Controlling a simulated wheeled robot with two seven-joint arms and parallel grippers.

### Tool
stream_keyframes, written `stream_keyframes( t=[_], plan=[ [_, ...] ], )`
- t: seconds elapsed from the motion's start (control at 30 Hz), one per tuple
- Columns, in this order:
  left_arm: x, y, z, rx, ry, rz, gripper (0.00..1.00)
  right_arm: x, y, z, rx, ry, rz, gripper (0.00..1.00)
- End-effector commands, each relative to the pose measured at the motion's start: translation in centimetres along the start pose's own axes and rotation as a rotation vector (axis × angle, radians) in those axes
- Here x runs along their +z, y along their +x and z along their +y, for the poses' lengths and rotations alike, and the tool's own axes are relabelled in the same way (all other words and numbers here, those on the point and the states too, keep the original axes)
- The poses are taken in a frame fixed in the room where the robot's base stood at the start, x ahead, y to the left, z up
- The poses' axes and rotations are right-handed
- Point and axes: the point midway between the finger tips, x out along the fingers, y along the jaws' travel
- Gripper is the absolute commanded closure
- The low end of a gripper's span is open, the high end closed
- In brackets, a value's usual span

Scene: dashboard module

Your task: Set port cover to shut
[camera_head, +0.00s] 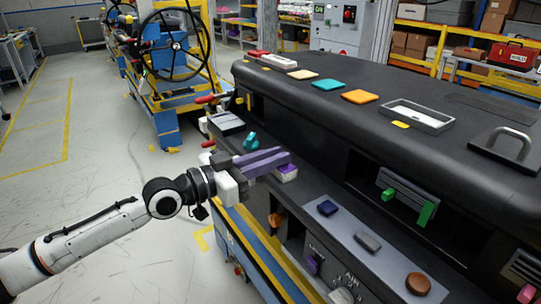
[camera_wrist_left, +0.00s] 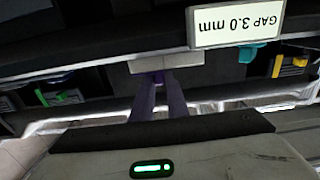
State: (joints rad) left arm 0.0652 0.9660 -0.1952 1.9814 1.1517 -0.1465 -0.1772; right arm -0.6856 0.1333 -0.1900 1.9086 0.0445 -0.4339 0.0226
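A pale grey block with a purple part (camera_head: 287,173) sits on the dashboard's lower ledge in the head view; I take it for the port cover, but cannot be sure. In the left wrist view, the grey block (camera_wrist_left: 182,60) lies straight ahead of the fingertips, with a small purple part below it. My left gripper (camera_head: 288,157) reaches in from the left, its purple fingers at the block and hiding part of it. In the wrist view, my left gripper's fingers (camera_wrist_left: 159,84) stand slightly apart; whether they pinch the purple part is unclear. My right gripper is out of view.
A teal knob (camera_head: 250,141) and a white plate (camera_head: 226,121) lie beyond my gripper. The wrist view shows an upside-down label reading GAP 3.0 mm (camera_wrist_left: 236,25). The black dashboard top (camera_head: 300,98) overhangs the ledge. An orange-brown knob (camera_head: 274,220) sits nearer.

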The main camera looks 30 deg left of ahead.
Motion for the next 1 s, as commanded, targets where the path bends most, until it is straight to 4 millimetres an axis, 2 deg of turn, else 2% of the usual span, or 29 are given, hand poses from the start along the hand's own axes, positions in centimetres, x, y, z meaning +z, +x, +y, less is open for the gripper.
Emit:
stream_keyframes(
  t=[0.03,0.1,0.47,1.0],
  plan=[
    [0.3,0.0,0.0,0.001,-0.001,-0.007,0.78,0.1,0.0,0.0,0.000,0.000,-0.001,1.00],
    [0.2,-0.1,0.0,0.000,-0.001,-0.004,0.69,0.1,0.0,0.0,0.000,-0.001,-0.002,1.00],
    [0.0,-0.4,-0.1,-0.003,0.001,0.000,0.69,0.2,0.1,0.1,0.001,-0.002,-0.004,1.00],
    [0.2,-5.9,-0.1,-0.004,0.001,-0.006,0.69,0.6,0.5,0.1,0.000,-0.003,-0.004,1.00]
  ],
)
